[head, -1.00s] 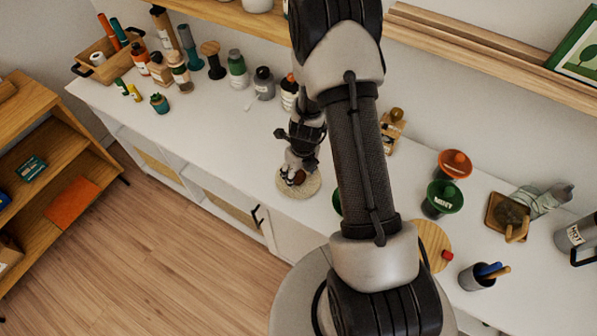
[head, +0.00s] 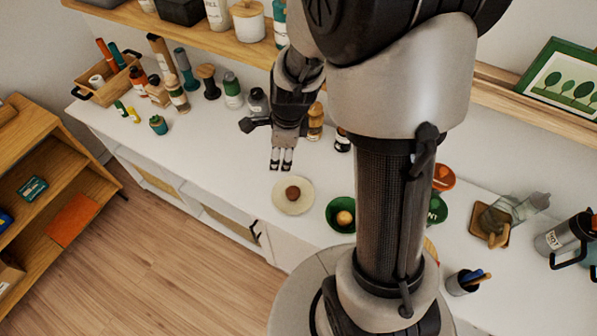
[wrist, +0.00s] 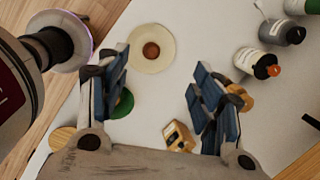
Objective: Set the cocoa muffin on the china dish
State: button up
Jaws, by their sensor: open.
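The cocoa muffin (head: 292,193) is a small dark brown round cake. It rests on the china dish (head: 303,207), a pale cream round plate on the white counter. In the wrist view the muffin (wrist: 151,50) sits near the middle of the dish (wrist: 151,66), with nothing touching it. My gripper (head: 281,166) is above the counter, just behind the dish in the head view, apart from the muffin. In the wrist view its blue-padded fingers (wrist: 157,92) are spread wide with nothing between them.
A green dish (head: 335,209) with a light bun stands right of the cream dish. Several bottles (head: 233,92) line the counter's left back, near a wooden tray (head: 105,85). My arm hides part of the right side. The counter front left of the dish is clear.

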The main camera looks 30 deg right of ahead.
jog(key=s+a+r+n+t, duration=0.1)
jog(key=s+a+r+n, duration=0.1)
jog(key=s+r+n, duration=0.35)
jog(key=s+a+r+n, duration=0.2)
jog(key=s+r+n, duration=0.1)
jog(key=r+n, duration=0.55)
jog(key=s+a+r+n+t, duration=0.1)
jog(key=s+r+n, duration=0.4)
jog(key=s+n, duration=0.4)
jog(key=shift+s+n+h, duration=0.3)
jog(key=shift+s+n, duration=0.1)
jog(key=shift+s, duration=0.4)
jog(key=shift+f, duration=0.15)
